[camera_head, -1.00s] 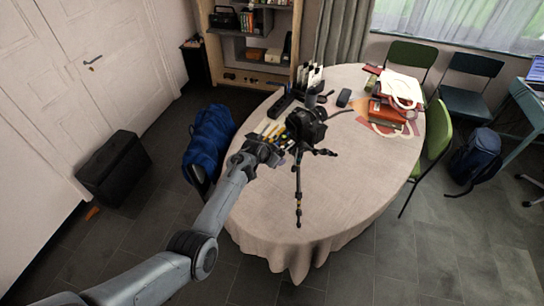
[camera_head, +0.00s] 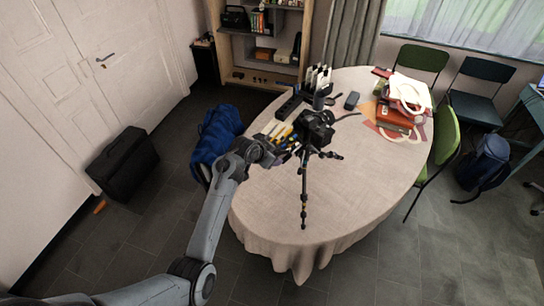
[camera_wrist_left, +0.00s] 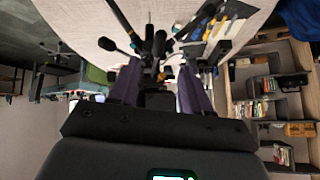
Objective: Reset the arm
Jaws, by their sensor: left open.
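A black camera on a small black tripod (camera_head: 304,190) stands on the round table (camera_head: 370,190), its legs spread. My left gripper (camera_head: 286,152) is over the table just left of the camera. It is close to the tripod head, and I cannot tell whether they touch. In the left wrist view its two dark fingers (camera_wrist_left: 163,82) are apart, with dark tripod or camera parts showing beyond and between them. It holds nothing that I can make out. My right gripper is in neither view.
Yellow and white tools (camera_head: 275,130) lie close behind the gripper. Chairs, including a green one (camera_head: 445,140), stand at right. The front of the tabletop is clear.

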